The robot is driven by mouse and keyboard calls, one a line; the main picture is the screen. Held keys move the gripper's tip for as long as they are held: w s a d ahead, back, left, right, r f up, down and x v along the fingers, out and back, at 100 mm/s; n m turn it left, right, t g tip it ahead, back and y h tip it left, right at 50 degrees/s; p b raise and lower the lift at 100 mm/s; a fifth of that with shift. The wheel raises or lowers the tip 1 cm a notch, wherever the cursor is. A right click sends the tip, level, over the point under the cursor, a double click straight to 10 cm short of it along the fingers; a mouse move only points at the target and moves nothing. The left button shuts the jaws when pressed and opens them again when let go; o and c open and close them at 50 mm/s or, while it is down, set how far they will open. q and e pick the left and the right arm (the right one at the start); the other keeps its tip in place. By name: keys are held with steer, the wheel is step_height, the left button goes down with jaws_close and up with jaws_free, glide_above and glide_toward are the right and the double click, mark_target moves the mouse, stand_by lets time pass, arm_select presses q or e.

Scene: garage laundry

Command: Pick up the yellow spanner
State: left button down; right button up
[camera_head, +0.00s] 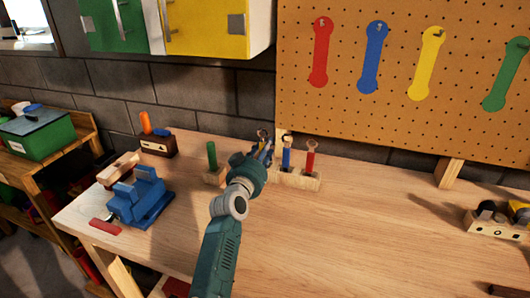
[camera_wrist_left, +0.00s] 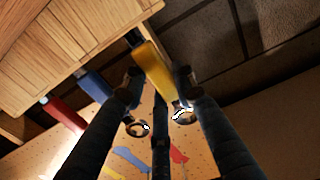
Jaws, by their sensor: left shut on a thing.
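The yellow spanner (camera_wrist_left: 154,70) shows in the left wrist view between the dark fingers of my left gripper (camera_wrist_left: 158,88). The fingers are shut on it. In the head view my left gripper (camera_head: 264,149) is at the wooden rack (camera_head: 299,181) and mostly hides the yellow spanner. The yellow handle's end lies close to the rack's wood; I cannot tell whether it is still in its slot. A blue spanner (camera_head: 287,157) and a red spanner (camera_head: 310,159) stand upright to the right. A green one (camera_head: 212,156) stands to the left. My right gripper is not in view.
A blue vise (camera_head: 140,198) sits at the bench's left corner, with a brown block holding an orange-handled tool (camera_head: 157,145) behind it. A pegboard (camera_head: 400,75) with coloured spanner outlines rises behind the bench (camera_head: 350,235). The bench's middle is clear.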

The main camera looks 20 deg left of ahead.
arm_select(q)
step_height(320, 180, up, 6)
steer(key=shift+r, duration=0.1)
steer(key=s+b, duration=0.2)
steer(key=s, duration=1.7)
steer(key=shift+s+a+b, duration=0.35)
steer(key=shift+b, duration=0.05)
